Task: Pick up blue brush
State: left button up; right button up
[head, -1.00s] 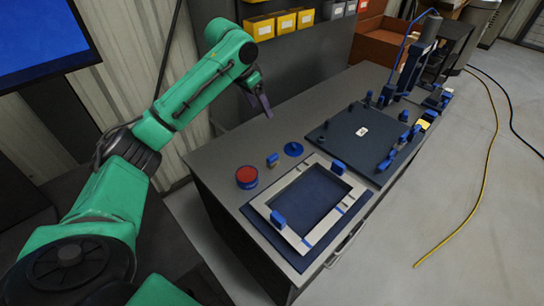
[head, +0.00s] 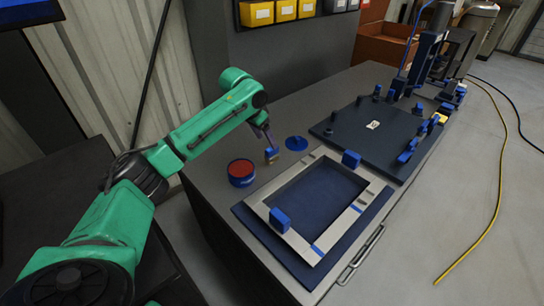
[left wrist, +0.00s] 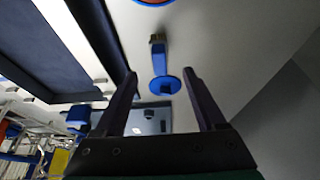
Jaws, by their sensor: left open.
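In the left wrist view the brush (left wrist: 158,55) lies a little past the two spread fingertips (left wrist: 162,75), in line with the gap. Nothing is between the fingers that I can see as held. Whether the fingers touch the brush cannot be told. My right gripper is not in view.
Close by are the red-topped tin (head: 241,172) and the blue disc (head: 296,143). A light frame (head: 268,205) with blue blocks lies on a dark mat in front. A dark plate (head: 350,143) with clamps lies to the right. A wall with yellow bins stands behind.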

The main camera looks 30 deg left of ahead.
aim_at(271, 149)
pick_arm(q)
jog(key=x, duration=0.8)
jog(key=shift+p, duration=0.35)
jog(key=shift+s, duration=0.1)
grip_shut()
